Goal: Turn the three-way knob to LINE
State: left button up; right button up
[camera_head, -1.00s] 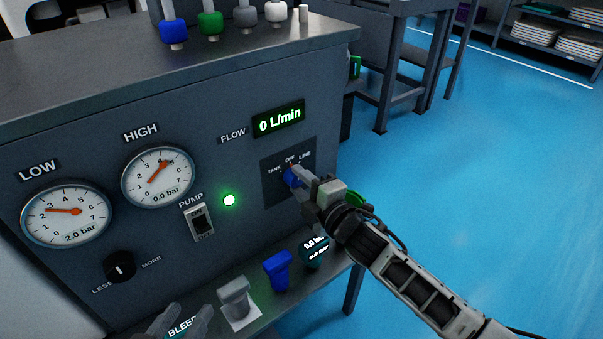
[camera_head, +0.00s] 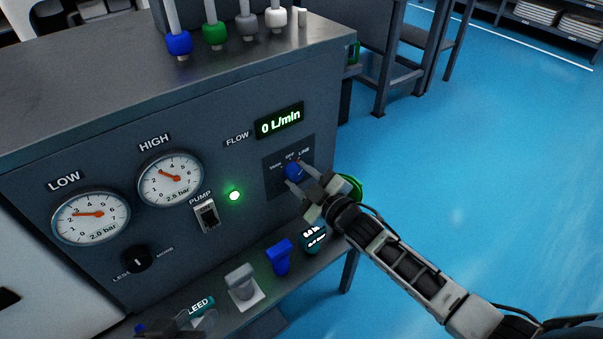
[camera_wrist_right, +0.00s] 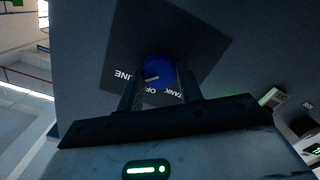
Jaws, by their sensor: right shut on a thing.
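The three-way knob (camera_head: 292,171) is blue and sits on a dark plate marked TANK, OFF and LINE, right of centre in the head view. My right gripper (camera_head: 301,174) has its fingers on either side of the knob. In the right wrist view the knob (camera_wrist_right: 160,74) shows between the two fingers (camera_wrist_right: 158,88), and the gripper is shut on it. A white mark on the knob points left there, towards the OFF and LINE side; its exact setting is hard to tell. My left gripper (camera_head: 190,323) is partly cut off at the bottom edge; its jaws are unclear.
The HIGH gauge (camera_head: 170,180) reads 2.5 bar and the LOW gauge (camera_head: 91,216) 2.0 bar. The flow display (camera_head: 279,121) shows 0 L/min, beside a lit green lamp (camera_head: 235,196). Grey and blue fittings (camera_head: 279,256) stand on the shelf below the knob.

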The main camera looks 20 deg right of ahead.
jog(key=shift+m, duration=0.3)
pick_arm(q)
jog(key=shift+s+r, duration=0.1)
jog(key=shift+r, duration=0.4)
jog(key=shift+s+f, duration=0.1)
jog(key=shift+s, duration=0.05)
pick_arm(e)
jog(key=o, duration=1)
jog(key=shift+s, duration=0.1)
jog(key=shift+s+d+p, duration=0.2)
jog(key=shift+s+p, duration=0.1)
jog(key=shift+s, duration=0.05)
pick_arm(q)
notch_tip(320, 180, up, 6)
jog(key=a+t+p, duration=0.1)
jog(key=p, duration=0.2)
jog(key=shift+a+t, duration=0.2)
jog(key=shift+t, duration=0.2)
pick_arm(e)
jog(key=v, duration=1.5)
